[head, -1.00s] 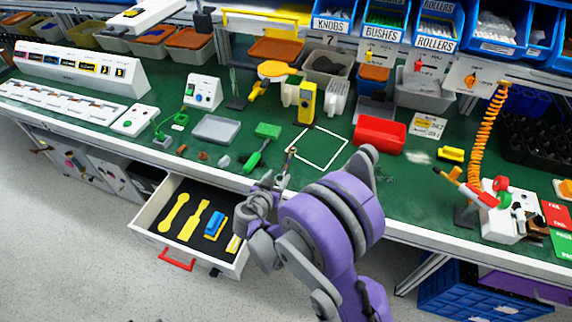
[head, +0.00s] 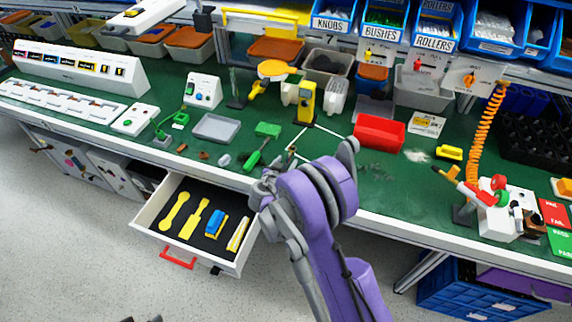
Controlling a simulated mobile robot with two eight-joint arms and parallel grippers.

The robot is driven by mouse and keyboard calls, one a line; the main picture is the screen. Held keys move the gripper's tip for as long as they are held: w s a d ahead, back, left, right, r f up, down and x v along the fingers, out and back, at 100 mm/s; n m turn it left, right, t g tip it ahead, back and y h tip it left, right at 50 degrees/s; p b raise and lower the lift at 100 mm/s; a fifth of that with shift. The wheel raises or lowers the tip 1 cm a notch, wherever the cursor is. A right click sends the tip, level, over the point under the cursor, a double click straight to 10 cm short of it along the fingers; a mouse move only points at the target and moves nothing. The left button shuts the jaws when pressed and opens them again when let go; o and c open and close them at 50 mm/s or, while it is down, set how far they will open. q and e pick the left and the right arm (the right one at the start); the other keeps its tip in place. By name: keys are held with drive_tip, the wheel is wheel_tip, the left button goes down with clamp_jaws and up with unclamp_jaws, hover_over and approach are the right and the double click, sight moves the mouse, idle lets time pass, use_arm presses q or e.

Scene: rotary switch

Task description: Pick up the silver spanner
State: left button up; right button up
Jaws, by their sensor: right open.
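My right gripper (head: 268,181) is open and hangs over the front edge of the green bench, just beyond the drawer's right rear corner. Its fingers are small and partly hidden by my purple arm. I cannot clearly make out a silver spanner; a small thin shape (head: 293,151) shows on the bench just beyond the gripper, too small to identify. The open white drawer (head: 158,240) has a dark lining with a yellow spanner-shaped form (head: 174,211) and a second yellow tool shape (head: 194,219).
A green-handled tool (head: 256,155) lies left of the gripper. A grey tray (head: 215,128), a yellow meter (head: 305,103) and a red bin (head: 379,134) stand farther back. The drawer also holds a blue item (head: 214,222) and a pale strip (head: 238,233).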

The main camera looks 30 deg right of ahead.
clamp_jaws()
idle(0.4)
